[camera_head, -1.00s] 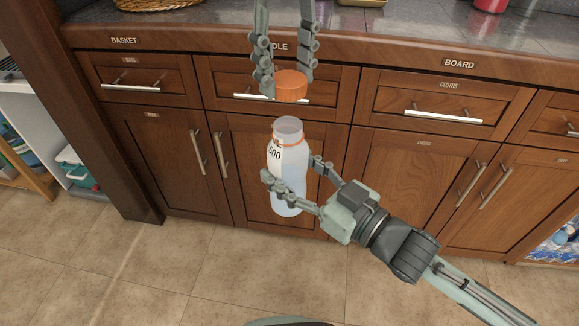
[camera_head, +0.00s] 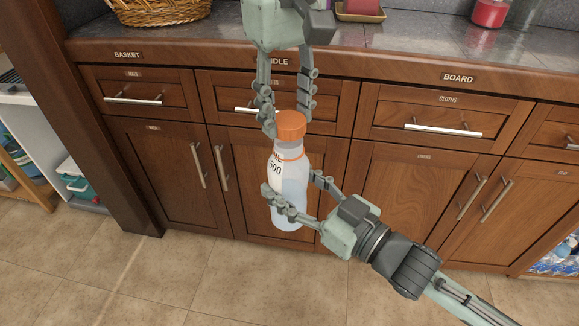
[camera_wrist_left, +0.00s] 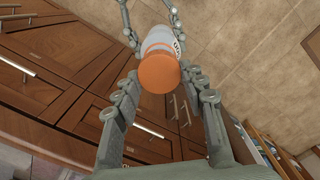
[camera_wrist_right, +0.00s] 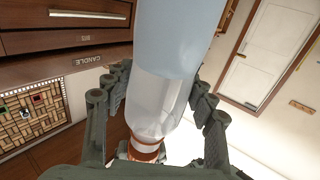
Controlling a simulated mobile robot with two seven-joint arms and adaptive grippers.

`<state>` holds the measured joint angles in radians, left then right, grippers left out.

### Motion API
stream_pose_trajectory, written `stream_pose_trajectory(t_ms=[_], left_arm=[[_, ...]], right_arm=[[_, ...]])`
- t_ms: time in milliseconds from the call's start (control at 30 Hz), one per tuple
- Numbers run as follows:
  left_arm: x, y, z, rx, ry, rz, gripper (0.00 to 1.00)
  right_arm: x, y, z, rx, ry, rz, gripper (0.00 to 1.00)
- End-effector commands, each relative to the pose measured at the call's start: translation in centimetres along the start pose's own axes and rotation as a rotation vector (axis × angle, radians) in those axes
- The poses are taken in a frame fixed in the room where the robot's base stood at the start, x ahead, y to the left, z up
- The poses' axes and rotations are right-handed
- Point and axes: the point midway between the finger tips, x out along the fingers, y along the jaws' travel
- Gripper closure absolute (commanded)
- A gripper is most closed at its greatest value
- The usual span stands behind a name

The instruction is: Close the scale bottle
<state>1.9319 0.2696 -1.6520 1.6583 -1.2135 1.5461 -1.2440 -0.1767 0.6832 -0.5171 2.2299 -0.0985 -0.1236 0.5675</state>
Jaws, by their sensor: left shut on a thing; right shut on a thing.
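The bottle (camera_head: 290,183) is pale and translucent with a white label marked 500 and an orange ring below its neck. My right gripper (camera_head: 291,177) is shut around its body and holds it upright in the air before the cabinets. The orange cap (camera_head: 291,124) sits at the bottle's mouth and hides it. My left gripper (camera_head: 287,120) comes from above, shut on the cap's sides. In the left wrist view the cap (camera_wrist_left: 159,72) lies between the fingers with the bottle beyond. In the right wrist view the bottle (camera_wrist_right: 160,100) fills the space between the fingers. Whether the cap is threaded on cannot be told.
Wooden cabinets with drawers (camera_head: 430,115) and metal handles stand behind the bottle. The stone countertop (camera_head: 410,38) above holds a wicker basket (camera_head: 165,12) and a red candle jar (camera_head: 490,13). The tiled floor (camera_head: 150,275) in front is clear.

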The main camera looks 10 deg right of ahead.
Motion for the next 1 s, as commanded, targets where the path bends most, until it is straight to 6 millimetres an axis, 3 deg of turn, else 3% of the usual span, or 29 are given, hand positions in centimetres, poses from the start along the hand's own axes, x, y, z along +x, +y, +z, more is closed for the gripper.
stream_pose_trajectory(t_ms=[400, 733, 1000], left_arm=[[0.0, 0.0, 0.0, 0.000, 0.001, 0.000, 0.67], [1.6, 0.0, 0.0, 0.002, 0.000, 0.000, 0.68], [1.8, 0.0, -0.1, 0.002, 0.002, 0.001, 0.68]], right_arm=[[0.0, 0.0, -0.1, -0.001, 0.003, -0.001, 1.00], [0.0, 0.0, -0.2, -0.001, 0.003, -0.001, 1.00], [0.0, 0.0, -0.1, -0.001, 0.003, -0.001, 1.00]])
